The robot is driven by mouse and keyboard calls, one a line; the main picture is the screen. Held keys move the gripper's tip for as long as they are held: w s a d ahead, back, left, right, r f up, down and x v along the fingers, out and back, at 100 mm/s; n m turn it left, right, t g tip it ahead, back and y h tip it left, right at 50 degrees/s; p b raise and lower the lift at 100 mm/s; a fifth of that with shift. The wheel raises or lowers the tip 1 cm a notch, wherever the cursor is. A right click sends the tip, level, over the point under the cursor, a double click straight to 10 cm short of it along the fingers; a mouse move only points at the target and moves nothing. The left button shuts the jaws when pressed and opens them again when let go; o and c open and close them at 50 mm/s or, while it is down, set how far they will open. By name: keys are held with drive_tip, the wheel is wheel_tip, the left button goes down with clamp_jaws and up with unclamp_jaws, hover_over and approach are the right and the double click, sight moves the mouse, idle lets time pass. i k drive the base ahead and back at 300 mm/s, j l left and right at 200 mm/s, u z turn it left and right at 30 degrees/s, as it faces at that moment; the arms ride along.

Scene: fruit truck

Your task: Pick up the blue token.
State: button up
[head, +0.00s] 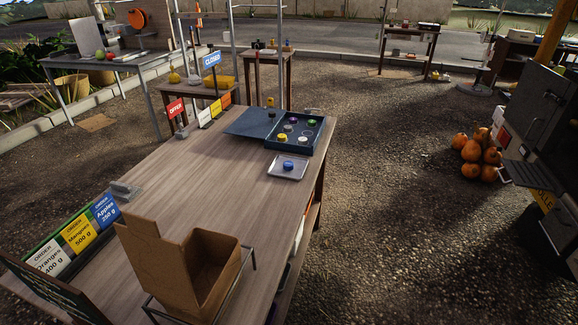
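The blue token (288,164) is a small round piece. It lies on a small pale square tray (275,172) near the right edge of the wooden table. The tray sits just in front of a dark blue open case (319,141) that holds several coloured round tokens, among them a yellow one (282,137) and a green one (311,122). Nothing covers the blue token. My gripper is not in view.
A brown cardboard box (218,264) in a wire frame stands at the table's near end. Order cards (77,234) line the left edge, with "OFFER" (175,108) and "CLOSED" (212,59) signs farther back. The table's middle is clear. Pumpkins (472,151) lie on gravel at right.

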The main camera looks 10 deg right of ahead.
sight(288, 165)
drive_tip(key=i+l, duration=0.1)
drive_tip(key=i, duration=0.35)
drive_tip(key=i+l+u, duration=0.1)
drive_tip(key=i, duration=0.35)
drive_tip(key=i+l, duration=0.15)
drive_tip(key=i, duration=0.3)
drive_tip(key=i+l+u, duration=0.1)
drive_tip(key=i, duration=0.35)
drive_tip(key=l, duration=0.05)
